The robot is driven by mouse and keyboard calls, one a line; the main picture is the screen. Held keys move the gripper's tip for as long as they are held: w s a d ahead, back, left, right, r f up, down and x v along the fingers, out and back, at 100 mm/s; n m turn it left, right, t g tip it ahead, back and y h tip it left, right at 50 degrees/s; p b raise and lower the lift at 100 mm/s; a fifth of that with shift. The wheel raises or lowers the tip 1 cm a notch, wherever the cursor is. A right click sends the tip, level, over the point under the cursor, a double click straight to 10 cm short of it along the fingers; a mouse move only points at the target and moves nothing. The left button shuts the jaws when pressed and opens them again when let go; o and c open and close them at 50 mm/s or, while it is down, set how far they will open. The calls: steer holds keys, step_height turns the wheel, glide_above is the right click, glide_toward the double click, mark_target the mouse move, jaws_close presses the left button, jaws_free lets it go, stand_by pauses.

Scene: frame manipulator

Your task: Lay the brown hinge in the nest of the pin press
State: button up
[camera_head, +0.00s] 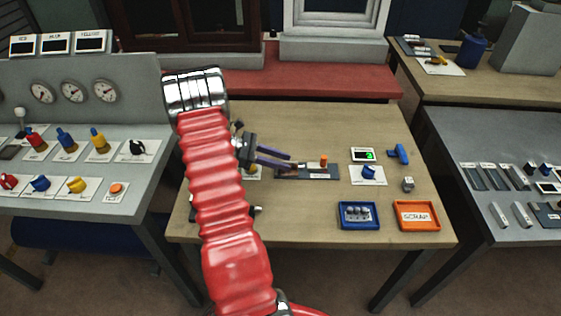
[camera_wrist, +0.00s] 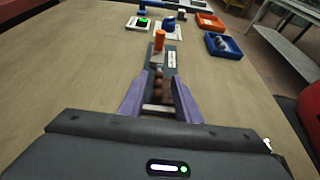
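The pin press is a dark plate (camera_head: 318,174) with an upright orange cylinder (camera_head: 324,160), in the middle of the wooden table. In the wrist view the orange cylinder (camera_wrist: 159,40) stands beyond my fingers, next to a white label. The brown hinge (camera_wrist: 162,88) shows between my fingers, at the near end of the plate. I cannot tell whether it sits fully in the nest. My gripper (camera_head: 291,162) has two purple fingers spread apart on either side of the hinge. It also shows in the wrist view (camera_wrist: 161,76), open, with gaps beside the hinge.
Right of the press are a screen with a green light (camera_head: 363,155), a blue part (camera_head: 368,172), a blue tool (camera_head: 398,152), a blue tray (camera_head: 359,215) of metal parts and an orange scrap tray (camera_head: 416,215). A control console (camera_head: 100,160) stands left. My red arm hides the table's left part.

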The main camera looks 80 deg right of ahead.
steer(key=shift+o, duration=0.4)
steer(key=shift+w+r, duration=0.2)
steer(key=shift+w, duration=0.3)
steer(key=v, duration=1.2)
steer(key=shift+w, duration=0.2)
steer(key=shift+w+a, duration=0.1)
steer(key=shift+w, duration=0.1)
steer(key=shift+r, duration=0.1)
